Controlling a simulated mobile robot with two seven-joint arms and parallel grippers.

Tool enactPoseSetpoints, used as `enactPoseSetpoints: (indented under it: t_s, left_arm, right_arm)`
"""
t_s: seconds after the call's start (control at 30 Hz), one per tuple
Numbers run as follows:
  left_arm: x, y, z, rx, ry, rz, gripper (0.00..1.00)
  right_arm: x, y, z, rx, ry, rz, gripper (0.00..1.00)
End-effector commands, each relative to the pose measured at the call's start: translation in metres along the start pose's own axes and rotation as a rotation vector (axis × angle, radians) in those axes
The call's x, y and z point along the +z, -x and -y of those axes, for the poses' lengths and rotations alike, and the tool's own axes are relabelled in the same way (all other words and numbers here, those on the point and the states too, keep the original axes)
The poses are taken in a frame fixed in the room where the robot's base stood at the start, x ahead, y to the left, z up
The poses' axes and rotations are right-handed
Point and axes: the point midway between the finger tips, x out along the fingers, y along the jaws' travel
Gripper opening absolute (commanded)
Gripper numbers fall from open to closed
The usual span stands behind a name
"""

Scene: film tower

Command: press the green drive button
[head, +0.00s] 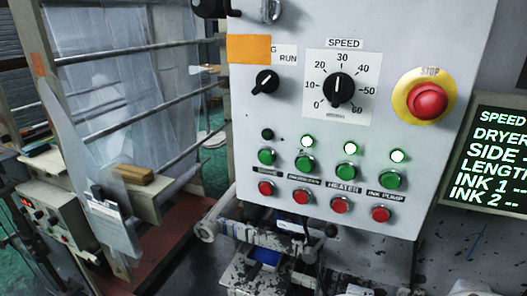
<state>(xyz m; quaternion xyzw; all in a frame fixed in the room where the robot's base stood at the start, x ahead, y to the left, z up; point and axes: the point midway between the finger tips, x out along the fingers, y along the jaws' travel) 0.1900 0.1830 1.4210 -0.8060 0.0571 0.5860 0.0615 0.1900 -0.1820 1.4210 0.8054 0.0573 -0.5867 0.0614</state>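A grey control panel (225,170) faces me. Its lower part has a row of green buttons above a row of red ones. The leftmost green button (267,156) sits above a small, blurred label that seems to read DRIVE. The lamp (267,134) above this button is dark. The red button (265,188) below it is uncovered. To its right are three more green buttons, each under a lit lamp; the last two labels read HEATER and INK PUMP. Nothing covers the leftmost green button. I can make out neither of my grippers in the head view.
A red STOP button (428,102) on a yellow ring is at the panel's right. A SPEED knob (338,90) and a JOG/RUN switch (265,82), partly covered by an orange square (249,48), are above. Rollers stand left; a bracketed rod (260,238) lies below. A screen (490,155) is right.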

Motion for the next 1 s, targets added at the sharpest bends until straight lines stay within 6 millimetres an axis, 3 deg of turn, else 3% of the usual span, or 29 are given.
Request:
enactPoseSetpoints:
  t_s: [0.13, 1.0]
  left_arm:
    - [-0.0001, 0.0, -0.0001, 0.0, 0.0, 0.0, 0.0]
    - [0.0, 0.0, 0.0, 0.0, 0.0, 0.0, 0.0]
  right_arm:
    - [0.0002, 0.0, -0.0005, 0.001, 0.001, 0.0, 0.0]
    - [0.0, 0.0, -0.0012, 0.003, 0.004, 0.0, 0.0]
